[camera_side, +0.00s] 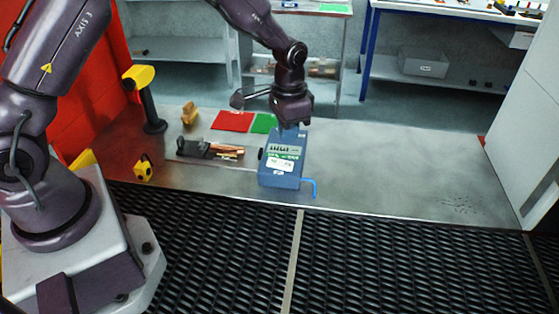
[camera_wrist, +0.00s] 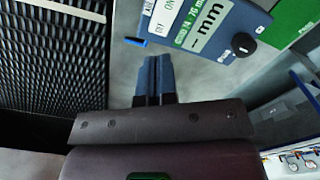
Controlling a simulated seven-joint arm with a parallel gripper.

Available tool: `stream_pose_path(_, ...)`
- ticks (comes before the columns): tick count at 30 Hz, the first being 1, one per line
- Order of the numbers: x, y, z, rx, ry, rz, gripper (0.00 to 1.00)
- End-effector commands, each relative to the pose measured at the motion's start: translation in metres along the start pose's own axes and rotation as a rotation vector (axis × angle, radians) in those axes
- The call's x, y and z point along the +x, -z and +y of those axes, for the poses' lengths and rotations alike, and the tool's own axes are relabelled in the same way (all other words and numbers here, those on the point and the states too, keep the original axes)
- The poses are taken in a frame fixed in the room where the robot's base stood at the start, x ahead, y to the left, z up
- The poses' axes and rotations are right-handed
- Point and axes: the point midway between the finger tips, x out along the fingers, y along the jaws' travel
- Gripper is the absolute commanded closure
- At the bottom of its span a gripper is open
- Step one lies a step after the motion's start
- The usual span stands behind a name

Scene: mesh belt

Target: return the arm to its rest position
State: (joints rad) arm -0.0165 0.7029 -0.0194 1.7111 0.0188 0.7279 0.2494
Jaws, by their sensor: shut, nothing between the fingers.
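My gripper (camera_side: 289,130) is at the end of my arm, which reaches out over the metal table. In the side view it points down just above and behind the top of a blue meter box (camera_side: 282,160); I cannot tell whether it touches the box. In the wrist view the two blue fingers of my gripper (camera_wrist: 154,62) lie side by side, shut and empty. The blue meter box (camera_wrist: 238,24), with a green and white display and a black knob, is beside the fingertips, to the upper right.
A blue hook (camera_side: 311,185) sticks out beside the box. A red mat (camera_side: 233,121), a green mat (camera_side: 263,123), a dark tool with copper-coloured pieces (camera_side: 210,149) and a yellow-topped post (camera_side: 146,98) are to the left. The table's right part (camera_side: 410,165) is mostly clear. Black mesh belt (camera_side: 200,245) runs in front.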

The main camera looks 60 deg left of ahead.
Motion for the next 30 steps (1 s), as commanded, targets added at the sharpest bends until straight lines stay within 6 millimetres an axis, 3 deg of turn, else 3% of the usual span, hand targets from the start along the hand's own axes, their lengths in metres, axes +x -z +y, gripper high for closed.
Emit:
stream_pose_path(8,0.000,-0.001,0.000,-0.011,-0.001,-0.003,1.00)
stream_pose_path(12,0.004,-0.026,0.007,-0.062,-0.018,-0.074,1.00)
stream_pose_path(20,-0.073,-0.079,0.021,-0.155,-0.004,-0.035,1.00)
stream_pose_path(24,-0.118,-0.114,0.030,-0.197,0.009,0.030,1.00)
stream_pose_path(30,-0.167,-0.166,0.044,-0.244,0.026,0.156,1.00)
